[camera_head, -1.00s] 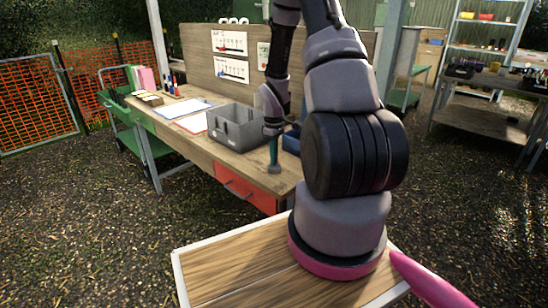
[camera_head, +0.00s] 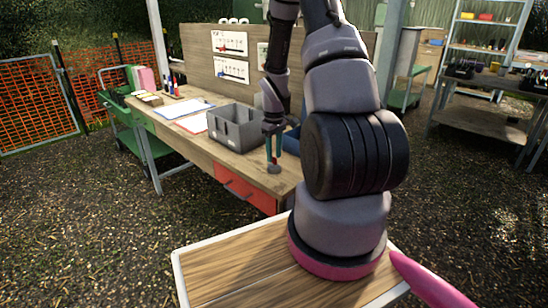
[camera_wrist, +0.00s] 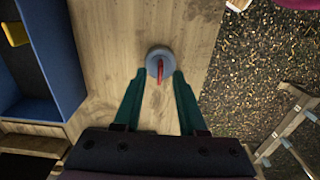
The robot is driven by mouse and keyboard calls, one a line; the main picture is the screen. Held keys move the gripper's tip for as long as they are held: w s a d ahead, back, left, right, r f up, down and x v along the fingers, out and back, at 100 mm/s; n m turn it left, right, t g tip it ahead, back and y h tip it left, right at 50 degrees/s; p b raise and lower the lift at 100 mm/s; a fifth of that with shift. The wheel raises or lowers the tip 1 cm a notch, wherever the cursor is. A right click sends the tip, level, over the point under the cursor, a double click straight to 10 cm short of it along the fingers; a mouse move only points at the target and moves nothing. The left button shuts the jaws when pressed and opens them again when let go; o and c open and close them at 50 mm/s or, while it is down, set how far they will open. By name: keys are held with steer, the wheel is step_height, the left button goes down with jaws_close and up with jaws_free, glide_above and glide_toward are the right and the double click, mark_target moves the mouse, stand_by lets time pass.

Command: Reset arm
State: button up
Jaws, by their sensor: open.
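My gripper (camera_head: 274,158) reaches down over the front part of the wooden workbench (camera_head: 190,140), to the right of a grey divided box (camera_head: 236,128). In the wrist view its two green fingers (camera_wrist: 160,100) are spread apart with nothing held between them. A small round grey object with a red part (camera_wrist: 159,64) stands on the bench just beyond the fingertips. It also shows in the head view as a grey disc (camera_head: 274,169) below the fingers. I cannot tell from the pictures whether the fingers touch it.
A blue bin (camera_wrist: 40,60) with a yellow item inside lies left of the fingers in the wrist view. A clipboard (camera_head: 184,107) and a green cart (camera_head: 120,112) are farther left. A stepladder (camera_wrist: 292,122) stands beside the bench. Shelving (camera_head: 490,95) is at the right.

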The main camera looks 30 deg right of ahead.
steer(key=s+a+r+m+t, duration=0.1)
steer(key=s+a+r, duration=0.1)
steer(key=r, duration=0.7)
steer(key=s+a+r+m+t, duration=0.1)
steer(key=s+a+r+m, duration=0.1)
steer(key=r, duration=0.7)
steer(key=s+a+r+m+t, duration=0.1)
steer(key=s+a+r, duration=0.1)
steer(key=r, duration=0.8)
steer(key=s+a+r+m+t+y, duration=0.2)
steer(key=s+a+r+m+t, duration=0.2)
steer(key=s+a+r, duration=0.3)
steer(key=s+r, duration=0.3)
steer(key=s, duration=0.4)
steer(key=shift+a+r, duration=0.15)
steer(key=shift+r, duration=0.2)
